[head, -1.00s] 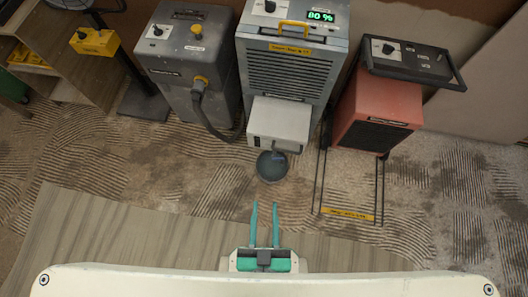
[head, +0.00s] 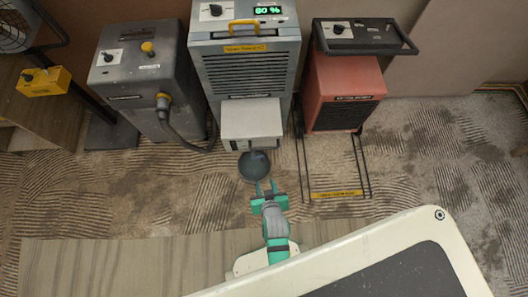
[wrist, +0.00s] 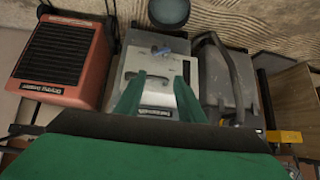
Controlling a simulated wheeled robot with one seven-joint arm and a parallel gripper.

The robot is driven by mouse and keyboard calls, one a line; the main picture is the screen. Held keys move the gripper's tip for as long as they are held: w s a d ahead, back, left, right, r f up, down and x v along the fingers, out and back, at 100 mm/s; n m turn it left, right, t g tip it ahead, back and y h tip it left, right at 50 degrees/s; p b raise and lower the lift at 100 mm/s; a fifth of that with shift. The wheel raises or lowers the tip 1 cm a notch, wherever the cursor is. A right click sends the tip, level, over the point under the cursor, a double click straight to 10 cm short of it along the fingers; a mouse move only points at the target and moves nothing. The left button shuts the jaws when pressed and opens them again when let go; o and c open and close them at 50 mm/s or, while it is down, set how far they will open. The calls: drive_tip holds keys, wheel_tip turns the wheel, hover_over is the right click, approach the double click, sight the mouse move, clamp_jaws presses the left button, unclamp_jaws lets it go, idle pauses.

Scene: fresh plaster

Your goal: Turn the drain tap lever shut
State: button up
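The grey dehumidifier (head: 246,75) stands in the middle of the head view, with a pale box (head: 250,120) at its lower front. A small blue piece that looks like the drain tap lever (wrist: 163,51) shows on the box's front in the wrist view. Its exact angle is too small to tell. A dark round bucket (head: 253,167) sits on the floor below the box; it also shows in the wrist view (wrist: 169,12). My gripper (head: 266,184) is open and empty, near the bucket and apart from the box. Its green fingers (wrist: 158,80) are spread in the wrist view.
A red heater (head: 345,92) with a black floor frame stands right of the dehumidifier. A dark grey unit (head: 148,85) with a hose (head: 180,135) stands left. Ridged, dusty floor is clear on the right, and a board (head: 110,265) lies in front.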

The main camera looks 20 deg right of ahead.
sight(263, 160)
drive_tip(key=w+d+f+m+g+y, duration=0.15)
drive_tip(key=w+d+f+g, duration=0.35)
drive_tip(key=w, duration=0.6)
drive_tip(key=shift+t+y, duration=0.35)
drive_tip(key=shift+t, duration=0.35)
drive_tip(key=x, duration=1)
drive_tip(key=shift+s+d+f, duration=0.25)
drive_tip(key=shift+f, duration=0.3)
drive_tip(key=shift+a+f, duration=0.1)
drive_tip(key=shift+f, duration=0.25)
